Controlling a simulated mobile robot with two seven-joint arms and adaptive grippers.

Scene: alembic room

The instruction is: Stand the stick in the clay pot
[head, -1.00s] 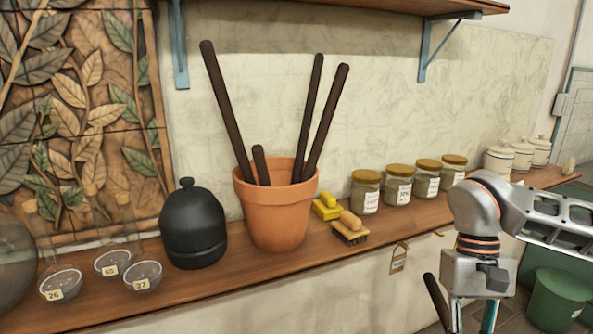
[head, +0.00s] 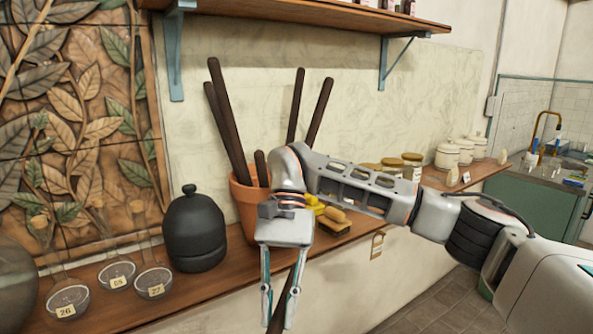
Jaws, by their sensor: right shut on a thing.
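The clay pot (head: 246,212) stands on the wooden shelf, its right side hidden behind my right wrist. Several dark sticks (head: 226,120) lean in it, including a short one (head: 261,167). My right gripper (head: 279,316) hangs fingers down in front of the pot and shelf edge. It is shut on a dark stick (head: 299,266), which slants up to the right and passes beyond the picture's lower edge. The far end of this stick is hidden behind my arm or gripper. The held stick is outside the pot. My left gripper is not in view.
A brush (head: 334,222) and lidded jars (head: 412,165) are to the right. An upper shelf (head: 330,20) hangs above.

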